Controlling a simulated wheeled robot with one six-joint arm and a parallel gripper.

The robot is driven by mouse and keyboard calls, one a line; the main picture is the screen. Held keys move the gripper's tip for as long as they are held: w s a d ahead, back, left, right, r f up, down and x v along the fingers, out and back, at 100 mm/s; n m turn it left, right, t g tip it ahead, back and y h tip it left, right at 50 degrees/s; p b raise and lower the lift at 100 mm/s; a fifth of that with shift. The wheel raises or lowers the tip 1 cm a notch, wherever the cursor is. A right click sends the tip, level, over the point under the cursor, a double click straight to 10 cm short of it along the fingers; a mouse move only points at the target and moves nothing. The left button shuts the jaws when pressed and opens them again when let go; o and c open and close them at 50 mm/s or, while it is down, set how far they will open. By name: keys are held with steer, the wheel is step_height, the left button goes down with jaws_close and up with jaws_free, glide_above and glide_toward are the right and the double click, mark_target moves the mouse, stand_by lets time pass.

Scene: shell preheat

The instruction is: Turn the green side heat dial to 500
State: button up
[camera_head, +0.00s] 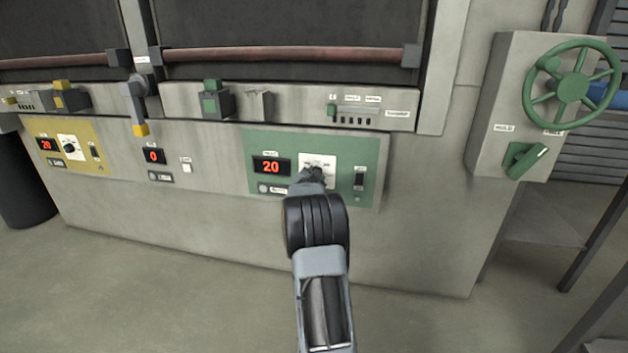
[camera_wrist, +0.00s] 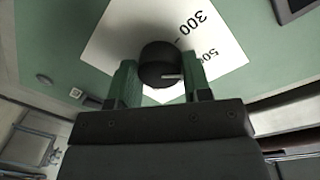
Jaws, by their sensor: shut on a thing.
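The green side panel (camera_head: 375,150) is on the front of the grey machine. Its red display (camera_head: 271,167) reads 20. The dial's white scale plate (camera_head: 318,160) is partly hidden by my arm in the head view. In the wrist view the black round heat dial (camera_wrist: 160,64) sits on the white plate, with 300 and 500 printed to its right. A pale pointer line on the dial points right, toward the 500 side as far as I can tell. My gripper (camera_wrist: 162,84) is shut on the dial, one green finger on each side.
A yellow panel (camera_head: 88,150) on the left also reads 20, and a middle display (camera_head: 154,157) reads 0. A black switch (camera_head: 359,180) is right of the dial. A green handwheel (camera_head: 572,86) and green lever (camera_head: 526,160) are far right. The floor in front is clear.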

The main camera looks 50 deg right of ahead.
steer(key=shift+s+m, duration=0.1)
steer(key=shift+m, duration=0.2)
steer(key=o, duration=0.7)
steer(key=shift+d, duration=0.1)
steer(key=shift+o, duration=1.1)
steer(key=shift+a, duration=0.2)
steer(key=p+v, duration=0.2)
steer(key=v, duration=1.1)
steer(key=shift+s+a+p, duration=0.2)
steer(key=shift+a+p, duration=0.05)
steer(key=shift+p, duration=0.15)
